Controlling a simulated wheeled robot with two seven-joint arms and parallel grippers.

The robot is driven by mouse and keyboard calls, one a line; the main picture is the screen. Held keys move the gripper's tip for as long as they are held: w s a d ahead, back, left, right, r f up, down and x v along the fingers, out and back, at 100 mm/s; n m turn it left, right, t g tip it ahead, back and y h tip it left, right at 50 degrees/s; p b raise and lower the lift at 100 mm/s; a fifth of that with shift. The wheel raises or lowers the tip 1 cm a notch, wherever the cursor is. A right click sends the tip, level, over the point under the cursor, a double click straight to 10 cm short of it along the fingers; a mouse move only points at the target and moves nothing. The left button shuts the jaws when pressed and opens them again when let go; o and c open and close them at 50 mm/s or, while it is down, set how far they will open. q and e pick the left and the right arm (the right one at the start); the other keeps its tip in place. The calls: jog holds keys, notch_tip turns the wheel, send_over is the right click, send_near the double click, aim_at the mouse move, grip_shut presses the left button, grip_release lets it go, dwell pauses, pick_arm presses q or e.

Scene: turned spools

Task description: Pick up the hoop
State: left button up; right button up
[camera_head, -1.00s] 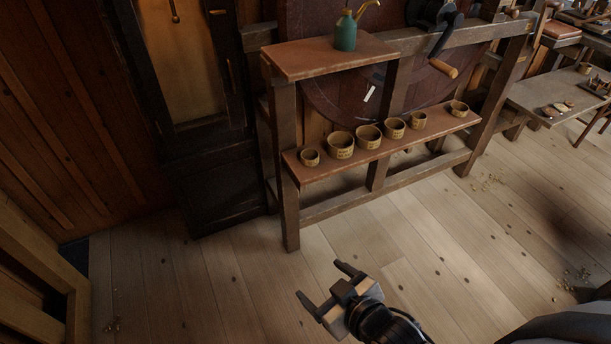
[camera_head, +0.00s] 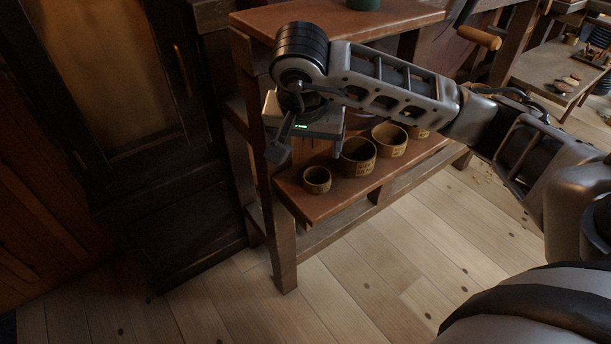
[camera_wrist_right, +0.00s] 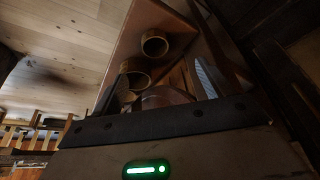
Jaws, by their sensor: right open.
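Several tan ring-shaped hoops stand in a row on the lower shelf (camera_head: 330,203). The nearest, smallest-looking hoop (camera_head: 316,180) is at the shelf's left end. A larger hoop (camera_head: 357,157) and another hoop (camera_head: 390,141) stand behind it to the right, and one more is partly hidden by my arm. My right gripper (camera_head: 306,154) is open above the shelf's left end, apart from the hoops. In the right wrist view, a hoop (camera_wrist_right: 155,43) lies beyond the fingers and a second hoop (camera_wrist_right: 138,79) is partly hidden by the left finger. Which hoop is meant cannot be told.
The wooden stand has an upper board (camera_head: 340,20) just above my gripper and a front post (camera_head: 283,245) at left. A green can (camera_head: 364,4) sits on the upper board. A crank handle (camera_head: 479,38) sticks out at right. The plank floor in front is clear.

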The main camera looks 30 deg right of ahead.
jog(key=b, duration=0.1)
send_near(318, 182)
jog(key=shift+w+a+f, duration=0.25)
jog(key=shift+a+f, duration=0.1)
jog(key=shift+f, duration=0.25)
jog(key=x, duration=0.4)
jog(key=shift+s+d, duration=0.15)
jog(key=shift+d, duration=0.2)
jog(key=shift+w+d+f, duration=0.2)
jog(key=shift+f, duration=0.3)
jog(key=c, duration=1)
